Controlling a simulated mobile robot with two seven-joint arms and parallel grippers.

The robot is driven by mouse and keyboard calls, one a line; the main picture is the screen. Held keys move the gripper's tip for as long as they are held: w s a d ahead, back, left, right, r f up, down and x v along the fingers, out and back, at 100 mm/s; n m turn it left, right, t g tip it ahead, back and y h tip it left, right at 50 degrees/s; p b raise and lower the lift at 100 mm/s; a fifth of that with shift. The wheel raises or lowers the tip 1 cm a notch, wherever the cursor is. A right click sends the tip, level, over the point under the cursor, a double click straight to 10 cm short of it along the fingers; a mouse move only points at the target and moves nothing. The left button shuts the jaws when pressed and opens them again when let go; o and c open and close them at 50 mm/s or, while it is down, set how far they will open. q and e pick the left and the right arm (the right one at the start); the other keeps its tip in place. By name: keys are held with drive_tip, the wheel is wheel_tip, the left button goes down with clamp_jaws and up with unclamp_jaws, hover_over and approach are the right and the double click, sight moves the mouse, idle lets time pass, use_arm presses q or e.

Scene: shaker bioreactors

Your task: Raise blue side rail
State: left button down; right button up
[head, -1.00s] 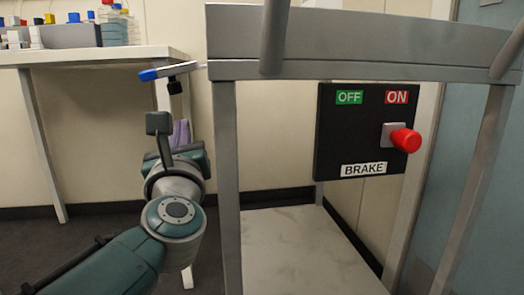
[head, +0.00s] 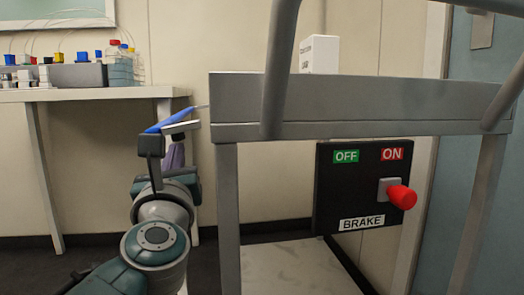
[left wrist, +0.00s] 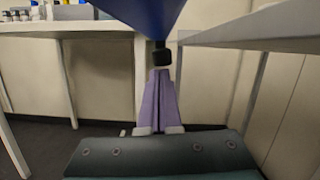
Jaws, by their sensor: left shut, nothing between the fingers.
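The blue side rail (head: 168,121) is a slim blue bar at the left edge of the grey metal frame. It slopes up to the right toward the frame's corner, with a pale bar under it. In the left wrist view its blue underside (left wrist: 145,14) fills the top middle, with a black block below it. My left gripper (head: 175,155) has purple fingers, partly hidden behind my wrist in the head view. In the left wrist view the fingers (left wrist: 160,80) are together and empty, just below the black block; contact cannot be told. My right gripper is out of view.
A black brake panel (head: 334,200) with a red knob (head: 402,197) hangs under the grey frame (head: 350,98). Grey tubes (head: 281,65) rise at its front. A white box (head: 320,52) stands behind. A bench (head: 90,94) with bottles is at the left.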

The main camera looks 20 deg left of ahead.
use_arm(q)
drive_tip(key=shift+s+a+r+m+p, duration=0.15)
drive_tip(key=shift+a+r+m+p, duration=0.25)
drive_tip(key=shift+m, duration=0.3)
wheel_tip(320, 180, up, 11)
drive_tip(key=m+h+p, duration=0.2)
drive_tip(key=m+p, duration=0.4)
drive_tip(key=m+h+p, duration=0.1)
drive_tip(key=m+p, duration=0.5)
drive_tip(key=p, duration=0.1)
drive_tip(key=m+h+p, duration=0.2)
drive_tip(key=m+p, duration=0.4)
drive_tip(key=p, duration=0.1)
drive_tip(key=shift+s+a+r+m+h, duration=0.1)
drive_tip(key=shift+s+a+m+h, duration=0.05)
drive_tip(key=shift+m+h, duration=0.2)
drive_tip(key=shift+w+d+r+p, duration=0.3)
drive_tip(key=shift+d+r+p, duration=0.2)
drive_tip(key=shift+p, duration=0.25)
drive_tip(key=shift+d, duration=0.1)
